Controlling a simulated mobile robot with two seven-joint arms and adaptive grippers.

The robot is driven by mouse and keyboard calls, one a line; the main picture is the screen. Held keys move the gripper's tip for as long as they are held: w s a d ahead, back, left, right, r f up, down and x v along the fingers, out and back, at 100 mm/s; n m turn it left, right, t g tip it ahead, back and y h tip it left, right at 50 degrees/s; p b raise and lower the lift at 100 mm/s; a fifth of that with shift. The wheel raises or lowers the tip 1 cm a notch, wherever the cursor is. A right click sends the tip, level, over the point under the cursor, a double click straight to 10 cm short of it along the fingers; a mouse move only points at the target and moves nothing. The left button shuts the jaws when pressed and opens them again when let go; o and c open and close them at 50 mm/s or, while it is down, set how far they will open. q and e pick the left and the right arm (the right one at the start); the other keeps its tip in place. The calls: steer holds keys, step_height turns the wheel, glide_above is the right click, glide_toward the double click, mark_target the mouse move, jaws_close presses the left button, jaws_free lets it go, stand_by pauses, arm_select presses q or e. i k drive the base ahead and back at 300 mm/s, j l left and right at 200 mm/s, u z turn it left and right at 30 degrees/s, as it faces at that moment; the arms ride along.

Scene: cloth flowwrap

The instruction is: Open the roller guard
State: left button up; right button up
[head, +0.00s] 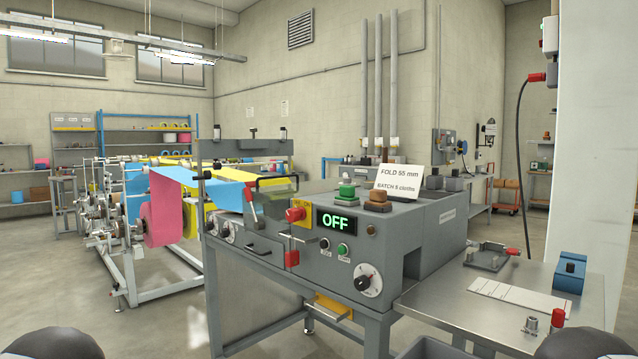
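The grey machine (440,237) stands in the middle of the head view, its display (339,221) reading OFF. What looks like the roller guard (278,190), a small tinted see-through cover with a dark edge, sits at the machine's left end, where the blue web (222,190) runs in. It looks lowered, but it is small and I cannot tell for sure. A red-tipped lever (250,194) stands in front of it. A red knob (295,215) is on a yellow plate to its right. Neither gripper is in view; only dark rounded parts of mine show at the bottom corners.
Pink (162,215) and yellow (190,212) webs hang on the roll stand at left. A sign (400,182) stands on the machine top beside green and brown buttons. A steel side table (450,305) at right holds a blue block (570,273) and a white card (520,297). Floor shows at front left.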

mark_target(312, 187)
steer(key=i+j+z, duration=0.4)
steer(key=j, duration=0.25)
steer(key=i+j+z, duration=0.1)
steer(key=j+z, duration=0.3)
steer(key=j, duration=0.3)
steer(key=j+z, duration=0.45)
steer(key=j, duration=0.3)
steer(key=j+z, duration=0.4)
steer(key=j, duration=0.4)
steer(key=k+j+z, duration=0.15)
steer(key=j+z, duration=0.25)
steer(key=j, duration=0.4)
